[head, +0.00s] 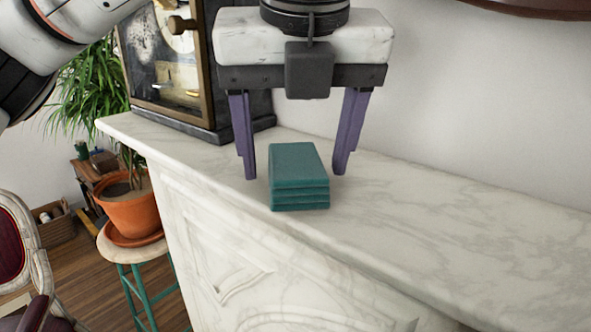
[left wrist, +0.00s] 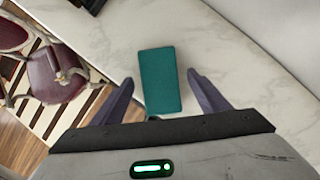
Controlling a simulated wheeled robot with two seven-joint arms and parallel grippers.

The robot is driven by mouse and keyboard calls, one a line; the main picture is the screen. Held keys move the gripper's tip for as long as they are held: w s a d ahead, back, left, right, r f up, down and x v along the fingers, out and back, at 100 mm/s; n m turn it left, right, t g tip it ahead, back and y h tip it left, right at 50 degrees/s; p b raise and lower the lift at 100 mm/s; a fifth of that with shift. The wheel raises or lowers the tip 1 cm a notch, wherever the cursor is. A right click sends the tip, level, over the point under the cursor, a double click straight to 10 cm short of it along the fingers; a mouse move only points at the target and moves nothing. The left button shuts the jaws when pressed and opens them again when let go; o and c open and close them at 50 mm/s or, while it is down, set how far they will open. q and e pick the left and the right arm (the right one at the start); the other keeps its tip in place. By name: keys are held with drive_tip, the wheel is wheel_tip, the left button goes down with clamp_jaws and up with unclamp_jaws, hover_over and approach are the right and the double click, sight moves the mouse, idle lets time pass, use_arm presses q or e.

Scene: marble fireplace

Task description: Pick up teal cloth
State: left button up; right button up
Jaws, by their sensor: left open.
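The teal cloth (head: 298,170) is folded into a neat layered stack and lies on the marble mantel near its front edge. It also shows in the left wrist view (left wrist: 159,80) as a flat teal rectangle. My left gripper (head: 295,172) is open, with one purple finger on each side of the cloth. In the head view both fingers stand apart from the cloth, and their tips end a little behind its front face. In the left wrist view the cloth lies between and ahead of the fingers (left wrist: 158,90). My right gripper is not in view.
A dark framed clock (head: 170,65) stands on the mantel (head: 440,220) at the left, close to my left gripper. The mantel to the right is clear. Below at the left are a potted plant (head: 135,213) on a stool and a red chair (head: 12,245).

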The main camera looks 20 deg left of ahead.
use_arm(q)
drive_tip(key=shift+f, duration=0.25)
idle(0.3)
drive_tip(key=c, duration=1.1)
drive_tip(key=shift+r, duration=0.1)
drive_tip(key=shift+c, duration=0.2)
